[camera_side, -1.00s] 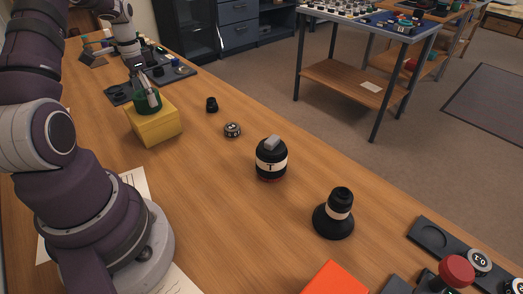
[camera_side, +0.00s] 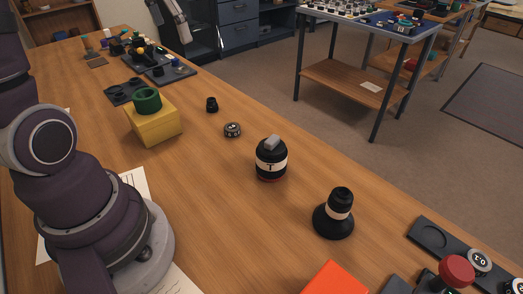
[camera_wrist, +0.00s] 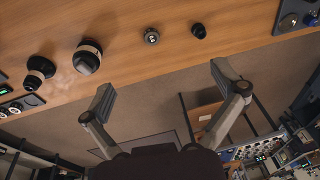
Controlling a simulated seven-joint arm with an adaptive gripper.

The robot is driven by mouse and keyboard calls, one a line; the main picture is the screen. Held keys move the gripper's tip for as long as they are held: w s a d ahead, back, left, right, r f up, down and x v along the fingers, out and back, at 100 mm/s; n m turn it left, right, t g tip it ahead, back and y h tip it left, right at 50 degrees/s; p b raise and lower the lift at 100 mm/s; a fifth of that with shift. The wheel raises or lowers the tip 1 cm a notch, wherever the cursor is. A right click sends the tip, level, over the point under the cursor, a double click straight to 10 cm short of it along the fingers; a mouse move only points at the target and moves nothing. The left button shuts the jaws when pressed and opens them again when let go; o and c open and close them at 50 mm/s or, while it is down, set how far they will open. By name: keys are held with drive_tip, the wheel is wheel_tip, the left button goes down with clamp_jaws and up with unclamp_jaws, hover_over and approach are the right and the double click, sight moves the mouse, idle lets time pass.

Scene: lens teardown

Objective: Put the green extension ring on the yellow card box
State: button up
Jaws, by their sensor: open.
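The green extension ring (camera_side: 147,100) rests on top of the yellow card box (camera_side: 154,127) in the side view, near the left of the table. The ring sits upright on the box and nothing touches it. My gripper (camera_side: 182,34) is raised well away from the box, toward the top of the side view. In the wrist view my gripper (camera_wrist: 160,85) has its fingers spread wide with nothing between them. The ring and the box are not visible in the wrist view.
Black trays (camera_side: 172,75) with small parts lie beyond the box. A small black cylinder (camera_side: 212,104), a flat dial (camera_side: 232,130), a black lens body (camera_side: 271,160) and a cone-based lens (camera_side: 335,213) stand along the table. An orange-red block (camera_side: 335,279) is in front.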

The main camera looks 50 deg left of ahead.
drive_tip(key=s+d+f+t, duration=0.1)
drive_tip(key=s+d+f, duration=0.1)
drive_tip(key=d, duration=0.5)
drive_tip(key=s+d+f+t+h, duration=0.1)
drive_tip(key=s+d+t, duration=0.1)
drive_tip(key=s+d, duration=0.2)
drive_tip(key=d, duration=0.2)
drive_tip(key=shift+s+d+f, duration=0.15)
drive_tip(key=shift+d+f, duration=0.25)
